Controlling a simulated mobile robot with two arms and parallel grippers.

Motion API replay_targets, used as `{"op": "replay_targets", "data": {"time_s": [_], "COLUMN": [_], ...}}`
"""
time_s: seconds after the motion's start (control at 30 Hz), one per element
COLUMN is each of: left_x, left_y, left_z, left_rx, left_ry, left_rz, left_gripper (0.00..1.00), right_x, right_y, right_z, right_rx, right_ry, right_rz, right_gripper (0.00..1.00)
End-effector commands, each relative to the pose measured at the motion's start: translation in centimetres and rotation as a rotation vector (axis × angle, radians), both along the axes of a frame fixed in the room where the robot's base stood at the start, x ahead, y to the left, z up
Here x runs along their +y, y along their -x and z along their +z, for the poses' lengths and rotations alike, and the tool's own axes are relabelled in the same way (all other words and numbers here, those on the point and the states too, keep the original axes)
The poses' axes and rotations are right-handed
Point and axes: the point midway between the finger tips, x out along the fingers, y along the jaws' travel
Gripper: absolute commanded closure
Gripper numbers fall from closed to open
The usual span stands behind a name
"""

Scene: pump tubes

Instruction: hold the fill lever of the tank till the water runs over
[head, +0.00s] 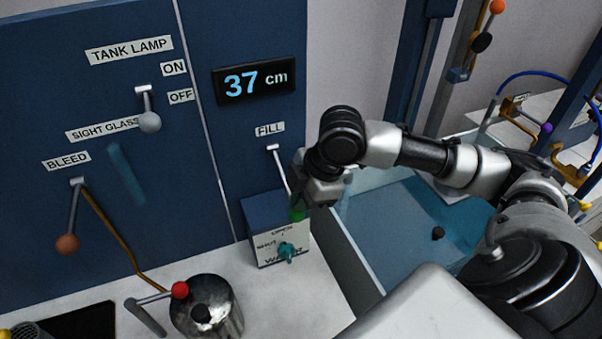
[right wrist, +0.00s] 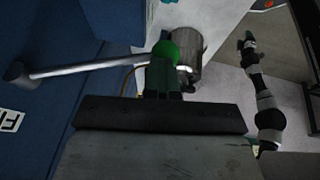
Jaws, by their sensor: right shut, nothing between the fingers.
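The fill lever (head: 281,170) hangs from the blue panel under the FILL label, with a green knob (head: 296,214) at its low end. My right gripper (head: 306,203) is at this knob, its fingers shut with nothing between them. In the right wrist view the green knob (right wrist: 166,50) sits just at the fingertips (right wrist: 162,72); I cannot tell whether they touch. The tank (head: 350,245) with blue water stands right of the lever, partly hidden by my right arm. The display (head: 254,80) reads 37 cm. My left gripper (right wrist: 248,42) shows small and dark in the right wrist view.
A water valve box (head: 265,215) with a teal knob stands below the lever. A metal canister (head: 207,308) and a red-knobbed lever (head: 179,290) are on the pale counter. The bleed lever (head: 72,215) and tank lamp lever (head: 146,105) are at left.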

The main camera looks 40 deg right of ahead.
Motion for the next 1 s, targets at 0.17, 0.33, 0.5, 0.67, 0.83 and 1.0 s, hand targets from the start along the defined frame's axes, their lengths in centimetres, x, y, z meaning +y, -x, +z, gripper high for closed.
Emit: {"op": "replay_targets", "data": {"time_s": [0.17,0.33,0.5,0.67,0.83,1.0], "left_x": [0.0,0.0,0.0,0.0,0.0,0.0], "left_y": [0.0,0.0,-0.1,-0.1,0.1,0.1], "left_z": [-0.1,1.0,3.6,6.2,4.4,4.0], "left_rx": [0.000,0.000,-0.001,-0.002,0.001,0.000], "left_ry": [0.000,0.000,0.000,0.000,0.000,0.000], "left_rz": [0.000,0.000,-0.001,0.000,-0.001,-0.001], "left_gripper": [0.33,0.33,0.33,0.33,0.33,0.33], "right_x": [0.1,0.2,0.2,0.1,-1.1,-2.1], "right_y": [0.4,0.3,0.0,-0.4,0.6,1.6], "right_z": [-0.7,0.2,2.5,4.7,7.5,10.7], "right_rx": [0.022,0.020,0.013,0.004,-0.006,-0.006], "right_ry": [0.001,0.000,-0.002,0.000,0.003,0.003], "right_rz": [0.004,0.003,0.000,-0.005,-0.006,-0.006], "right_gripper": [1.00,1.00,1.00,1.00,1.00,1.00]}}
